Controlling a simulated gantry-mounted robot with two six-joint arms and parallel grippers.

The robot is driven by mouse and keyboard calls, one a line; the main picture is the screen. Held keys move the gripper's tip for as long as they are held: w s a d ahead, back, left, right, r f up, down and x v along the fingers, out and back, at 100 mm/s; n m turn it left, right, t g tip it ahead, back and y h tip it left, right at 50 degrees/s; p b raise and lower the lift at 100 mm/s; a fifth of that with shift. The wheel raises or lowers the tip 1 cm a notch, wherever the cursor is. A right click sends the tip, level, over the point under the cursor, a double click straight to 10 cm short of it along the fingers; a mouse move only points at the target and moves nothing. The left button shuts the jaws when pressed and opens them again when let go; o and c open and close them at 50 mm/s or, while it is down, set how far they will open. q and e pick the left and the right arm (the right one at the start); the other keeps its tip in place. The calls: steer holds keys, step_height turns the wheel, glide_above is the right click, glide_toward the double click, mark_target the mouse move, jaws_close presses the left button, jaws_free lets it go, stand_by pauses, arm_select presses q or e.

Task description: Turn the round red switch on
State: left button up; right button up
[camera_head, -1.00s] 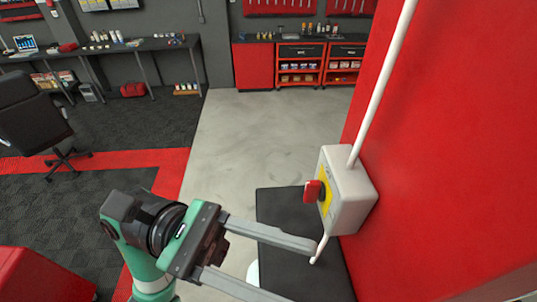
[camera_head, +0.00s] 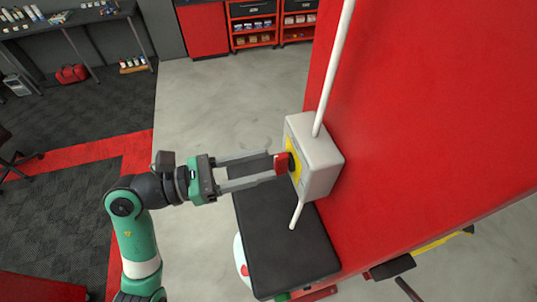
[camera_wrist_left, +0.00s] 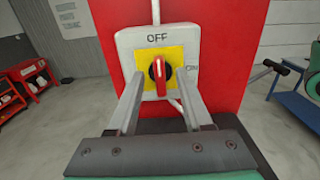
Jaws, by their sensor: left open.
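The red switch handle (camera_head: 281,163) sits on a yellow plate on the front of a pale grey box (camera_head: 322,160), which is fixed to the red wall. In the left wrist view the red handle (camera_wrist_left: 160,76) stands upright on a black round hub, pointing at the OFF label; an ON label is at the right. My left gripper (camera_head: 272,167) is open, its long grey fingers reaching to the handle. In the left wrist view its fingers (camera_wrist_left: 160,88) lie on either side of the handle, with gaps between. My right gripper is not in view.
White conduits (camera_head: 335,70) run above and below the box along the red wall (camera_head: 430,110). A black padded top (camera_head: 285,250) lies below the gripper. The grey floor (camera_head: 215,110) to the left is clear.

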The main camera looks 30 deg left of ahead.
mark_target(283, 164)
arm_select(q)
steer(key=shift+x, duration=1.2)
jaws_close()
